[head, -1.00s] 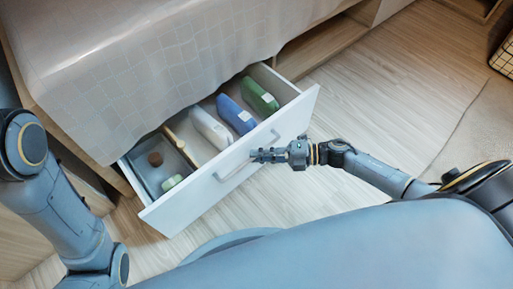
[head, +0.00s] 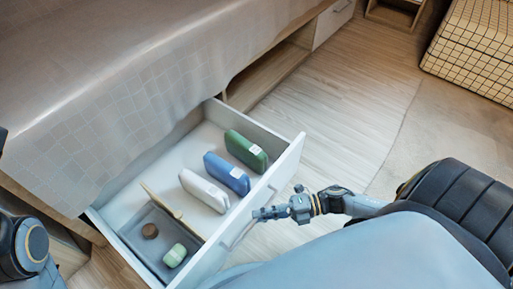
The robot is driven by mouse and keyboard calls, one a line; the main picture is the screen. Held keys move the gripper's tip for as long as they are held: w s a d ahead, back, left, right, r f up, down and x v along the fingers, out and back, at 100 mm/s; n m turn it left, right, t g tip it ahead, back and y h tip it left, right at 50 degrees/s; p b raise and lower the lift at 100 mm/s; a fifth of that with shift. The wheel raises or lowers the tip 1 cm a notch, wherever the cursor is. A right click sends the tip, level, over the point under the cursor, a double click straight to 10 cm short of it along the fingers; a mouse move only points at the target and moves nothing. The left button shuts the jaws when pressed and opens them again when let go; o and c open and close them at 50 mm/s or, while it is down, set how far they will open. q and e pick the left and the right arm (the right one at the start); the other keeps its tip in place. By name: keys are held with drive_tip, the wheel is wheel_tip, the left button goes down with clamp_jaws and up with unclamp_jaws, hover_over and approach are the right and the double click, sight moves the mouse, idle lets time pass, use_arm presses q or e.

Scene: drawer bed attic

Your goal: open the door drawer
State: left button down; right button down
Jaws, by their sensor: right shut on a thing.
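The white drawer (head: 289,165) under the bed is pulled well out. Its inside shows a green pouch (head: 246,150), a blue pouch (head: 227,173), a white pouch (head: 203,190) and a grey tray (head: 150,217) with a small brown round thing and a pale green thing. My right gripper (head: 261,214) is at the drawer's front, shut on the drawer handle (head: 236,236). The fingertips are small in view, and part of the handle is hidden. My left arm shows at the left edge; its gripper is out of view.
The bed with a pale tiled-pattern cover (head: 120,80) overhangs the drawer. An open wooden shelf space (head: 268,78) is to the right of the drawer. The wooden floor (head: 340,95) to the right is clear. A checked box-like thing (head: 475,45) stands at the top right.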

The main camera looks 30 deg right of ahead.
drive_tip(key=shift+s+d, duration=0.2)
drive_tip(key=shift+s, duration=0.2)
drive_tip(key=c, duration=1.4)
unclamp_jaws()
drive_tip(key=v, duration=1.2)
drive_tip(key=shift+s, duration=0.1)
